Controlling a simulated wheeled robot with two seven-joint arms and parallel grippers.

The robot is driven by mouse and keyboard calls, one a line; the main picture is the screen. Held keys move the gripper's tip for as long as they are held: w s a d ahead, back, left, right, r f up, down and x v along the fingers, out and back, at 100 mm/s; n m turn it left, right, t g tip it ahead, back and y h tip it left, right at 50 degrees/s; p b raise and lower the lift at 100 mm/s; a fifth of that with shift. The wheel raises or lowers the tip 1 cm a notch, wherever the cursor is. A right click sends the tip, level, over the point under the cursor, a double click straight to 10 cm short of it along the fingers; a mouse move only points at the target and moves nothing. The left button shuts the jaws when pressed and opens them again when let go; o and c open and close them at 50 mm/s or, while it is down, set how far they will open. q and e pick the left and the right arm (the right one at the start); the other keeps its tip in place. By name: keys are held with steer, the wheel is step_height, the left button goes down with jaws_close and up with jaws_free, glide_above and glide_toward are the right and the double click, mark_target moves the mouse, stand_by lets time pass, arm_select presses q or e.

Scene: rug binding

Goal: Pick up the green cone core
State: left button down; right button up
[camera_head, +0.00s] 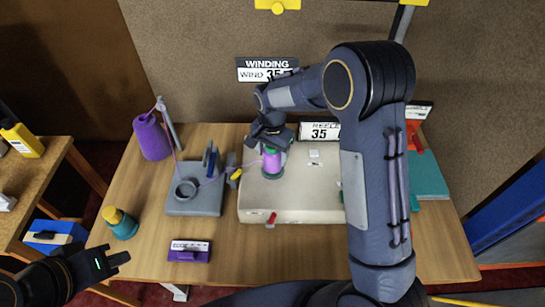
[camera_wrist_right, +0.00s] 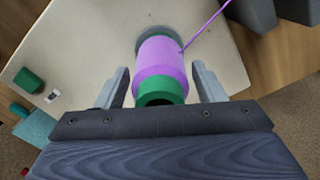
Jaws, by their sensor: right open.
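The green cone core (camera_wrist_right: 160,92) carries a band of purple thread (camera_wrist_right: 160,60) and stands on the pale winder box. In the head view its purple winding (camera_head: 272,163) shows below my right gripper (camera_head: 271,140). In the right wrist view my right gripper (camera_wrist_right: 160,74) is open, with one finger on each side of the core and visible gaps between. A purple strand runs from the core to the upper right. My left gripper (camera_head: 116,262) is open and empty at the lower left, away from the core.
A purple thread cone (camera_head: 151,138) stands at the table's back left, near a grey stand (camera_head: 195,200). A yellow-topped teal bottle (camera_head: 120,223) and a purple block (camera_head: 189,251) are near the front. Other green pieces (camera_wrist_right: 28,80) lie on the box's far side. My right arm hides part of the table.

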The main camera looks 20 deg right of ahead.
steer(key=c, duration=1.2)
